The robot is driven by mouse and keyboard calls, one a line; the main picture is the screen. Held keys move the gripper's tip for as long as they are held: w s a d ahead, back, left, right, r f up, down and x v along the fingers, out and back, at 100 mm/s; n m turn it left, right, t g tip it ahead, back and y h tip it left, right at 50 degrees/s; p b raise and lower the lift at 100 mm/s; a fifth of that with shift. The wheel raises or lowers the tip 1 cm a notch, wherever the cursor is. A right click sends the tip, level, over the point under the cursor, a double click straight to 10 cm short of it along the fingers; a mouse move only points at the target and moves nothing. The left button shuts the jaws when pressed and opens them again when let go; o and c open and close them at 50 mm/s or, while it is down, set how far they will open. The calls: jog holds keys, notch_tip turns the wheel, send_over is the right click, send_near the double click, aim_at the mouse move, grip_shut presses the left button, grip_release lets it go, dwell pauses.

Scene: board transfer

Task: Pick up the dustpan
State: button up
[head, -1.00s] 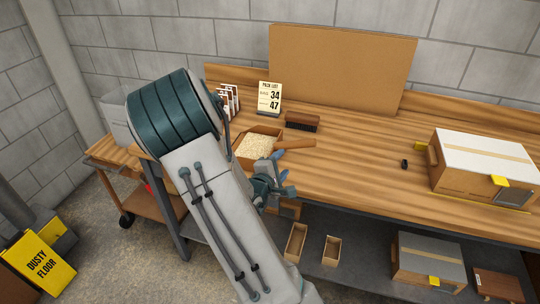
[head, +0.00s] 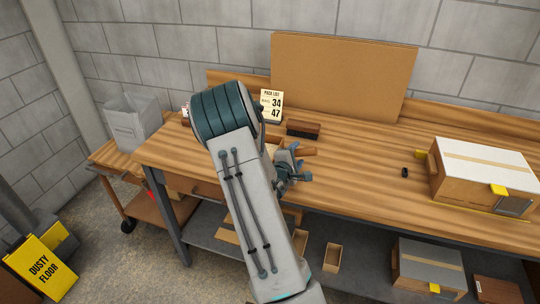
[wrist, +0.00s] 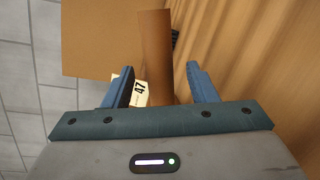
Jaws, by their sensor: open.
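The dustpan's brown handle (head: 305,152) shows on the bench just beyond my gripper in the head view. Its pan is hidden behind my arm. In the wrist view the handle (wrist: 155,50) runs lengthwise through the gap between my fingers. My gripper (head: 293,160) is open, with its blue fingers close to the handle; it also shows in the wrist view (wrist: 160,72), with one finger on each side of the handle. I cannot tell whether either finger touches it.
A dark-bristled brush (head: 303,129) lies behind the handle, near the pack list card (head: 271,106). A brown board (head: 340,75) stands at the back. A white-topped box (head: 483,170) sits at the right. The bench between is mostly clear.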

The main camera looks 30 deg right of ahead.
jog(key=shift+x, duration=0.95)
grip_shut()
jog(key=shift+r, duration=0.1)
